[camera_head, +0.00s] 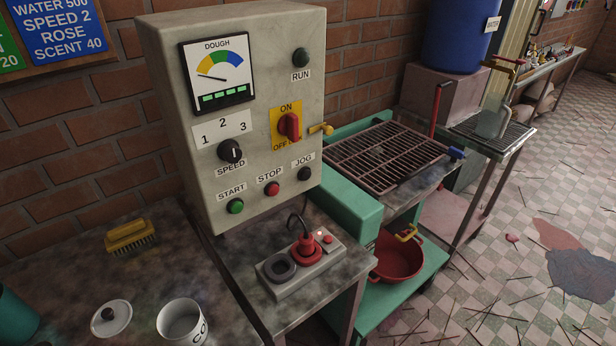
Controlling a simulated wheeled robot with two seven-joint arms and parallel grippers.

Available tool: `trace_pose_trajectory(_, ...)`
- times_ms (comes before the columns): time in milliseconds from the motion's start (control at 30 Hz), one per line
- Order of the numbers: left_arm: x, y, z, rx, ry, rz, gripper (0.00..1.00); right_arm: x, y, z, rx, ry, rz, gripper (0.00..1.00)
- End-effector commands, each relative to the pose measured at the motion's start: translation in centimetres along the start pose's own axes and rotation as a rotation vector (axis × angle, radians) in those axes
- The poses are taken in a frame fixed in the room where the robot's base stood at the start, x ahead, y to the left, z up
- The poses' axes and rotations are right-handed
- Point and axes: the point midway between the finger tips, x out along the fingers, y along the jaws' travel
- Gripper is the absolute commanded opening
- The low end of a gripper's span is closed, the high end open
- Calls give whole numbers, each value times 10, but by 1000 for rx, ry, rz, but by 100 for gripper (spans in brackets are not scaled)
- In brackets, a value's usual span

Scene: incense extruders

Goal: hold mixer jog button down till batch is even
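The mixer control box (240,110) stands on the metal bench in the head view. Its black JOG button (304,174) is at the lower right of the panel, beside the red STOP button (272,188) and the green START button (236,206). The DOUGH gauge (217,74) has a needle pointing left and a row of green bars lit below. The red switch (289,126) sits between ON and OFF. The SPEED knob (230,150) is black. The RUN lamp (301,57) looks dark. Neither of my grippers shows. The batch itself cannot be made out.
A socket strip (300,264) with a red plug is on the bench below the box. A grated green machine (385,155) stands at the right.

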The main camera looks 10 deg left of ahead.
Motion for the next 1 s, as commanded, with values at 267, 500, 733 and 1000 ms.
trace_pose_trajectory(267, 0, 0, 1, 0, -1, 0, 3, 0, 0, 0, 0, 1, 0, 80)
trace_pose_trajectory(500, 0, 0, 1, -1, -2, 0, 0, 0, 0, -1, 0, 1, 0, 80)
trace_pose_trajectory(733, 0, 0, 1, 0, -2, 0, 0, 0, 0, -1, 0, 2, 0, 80)
trace_pose_trajectory(1000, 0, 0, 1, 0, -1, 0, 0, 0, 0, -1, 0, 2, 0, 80)
